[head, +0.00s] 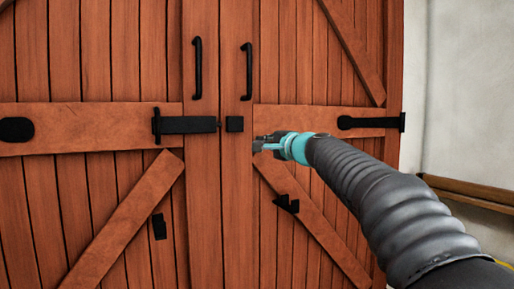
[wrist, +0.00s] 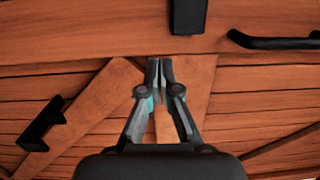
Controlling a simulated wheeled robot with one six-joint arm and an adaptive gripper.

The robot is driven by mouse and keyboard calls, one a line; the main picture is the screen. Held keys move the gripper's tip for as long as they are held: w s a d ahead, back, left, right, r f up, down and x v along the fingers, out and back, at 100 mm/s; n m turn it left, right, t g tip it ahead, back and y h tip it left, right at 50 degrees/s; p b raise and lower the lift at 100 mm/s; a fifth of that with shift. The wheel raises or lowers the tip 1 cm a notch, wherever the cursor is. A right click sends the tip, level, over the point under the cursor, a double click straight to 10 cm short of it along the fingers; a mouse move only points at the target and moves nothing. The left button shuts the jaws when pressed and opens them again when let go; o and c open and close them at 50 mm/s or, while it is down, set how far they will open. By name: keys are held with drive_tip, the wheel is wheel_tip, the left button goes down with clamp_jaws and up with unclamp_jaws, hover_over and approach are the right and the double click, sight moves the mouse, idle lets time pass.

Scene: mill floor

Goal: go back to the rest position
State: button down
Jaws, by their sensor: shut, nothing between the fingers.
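My gripper (head: 262,143) is in front of the right leaf of the wooden double door, just right of the middle seam. In the wrist view my gripper (wrist: 158,64) has its fingertips together with nothing between them. Whether the tips touch the wood I cannot tell. A black keeper plate (head: 234,124) is on the door just up and left of the fingertips; it also shows at the top of the wrist view (wrist: 188,16). A black bolt (head: 188,125) lies level on the left leaf, apart from the keeper.
Two black upright handles (head: 196,68) (head: 248,71) are above. A black hook-shaped bracket (head: 287,204) is below my gripper and shows in the wrist view (wrist: 42,123). A small black catch (head: 159,226) is on the left leaf. A wooden ledge (head: 470,190) runs along the pale right wall.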

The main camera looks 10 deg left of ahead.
drive_tip(key=s+d+f+n+g+h, duration=0.25)
drive_tip(key=s+f, duration=0.35)
drive_tip(key=f, duration=0.5)
drive_tip(key=s+d+f+n+g+h, duration=0.2)
drive_tip(key=s+f+n+g, duration=0.3)
drive_tip(key=f, duration=0.6)
drive_tip(key=s+d+f+h+p, duration=0.1)
drive_tip(key=s+d+f, duration=0.3)
drive_tip(key=s, duration=0.7)
drive_tip(key=s+d+f+n+h+p, duration=0.1)
drive_tip(key=s+d+f+h, duration=0.2)
drive_tip(key=s+d, duration=0.6)
drive_tip(key=s+d+f+n+h+p, duration=0.1)
drive_tip(key=s+d+f+h, duration=0.2)
drive_tip(key=s, duration=1)
drive_tip(key=d+f+g, duration=0.1)
drive_tip(key=d+f, duration=0.1)
drive_tip(key=d, duration=0.1)
drive_tip(key=shift+s+d+f, duration=0.15)
drive_tip(key=shift+d+f, duration=0.15)
drive_tip(key=shift+d, duration=0.05)
drive_tip(key=shift+n, duration=0.25)
